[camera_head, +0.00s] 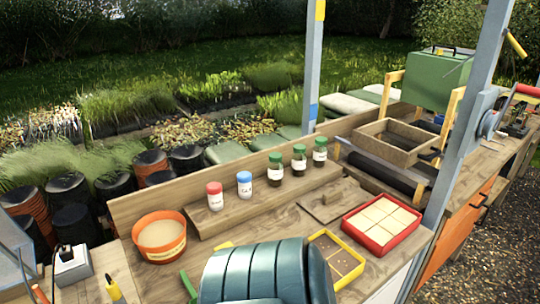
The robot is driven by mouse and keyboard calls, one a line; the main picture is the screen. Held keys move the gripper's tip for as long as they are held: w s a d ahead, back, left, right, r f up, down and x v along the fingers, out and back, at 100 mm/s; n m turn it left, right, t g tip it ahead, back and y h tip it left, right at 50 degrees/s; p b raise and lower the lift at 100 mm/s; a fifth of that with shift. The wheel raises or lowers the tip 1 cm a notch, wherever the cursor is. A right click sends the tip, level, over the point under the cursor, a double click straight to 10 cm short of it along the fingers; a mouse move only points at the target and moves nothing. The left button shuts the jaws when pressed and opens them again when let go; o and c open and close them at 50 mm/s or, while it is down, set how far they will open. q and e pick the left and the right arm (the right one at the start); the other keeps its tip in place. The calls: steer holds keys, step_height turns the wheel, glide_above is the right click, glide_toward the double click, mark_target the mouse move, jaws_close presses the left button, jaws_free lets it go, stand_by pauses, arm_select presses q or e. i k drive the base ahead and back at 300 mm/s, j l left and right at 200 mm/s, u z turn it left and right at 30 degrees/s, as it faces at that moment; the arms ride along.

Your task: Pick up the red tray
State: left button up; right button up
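The red tray (402,238) sits on the wooden bench top at the right, close to the bench's front edge. It looks shallow and holds several cream-coloured square blocks. Its rim shows all round and nothing covers it.
A yellow-rimmed tray (357,270) lies just left of the red tray, partly hidden by a ribbed teal object (255,275). A flat wooden board (330,203) lies behind. An orange tub (160,237) stands left. Several small jars stand on a wooden step (250,207). A grey-blue post (460,130) rises at right.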

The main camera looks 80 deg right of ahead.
mark_target(380, 224)
steer(key=z, duration=3.6)
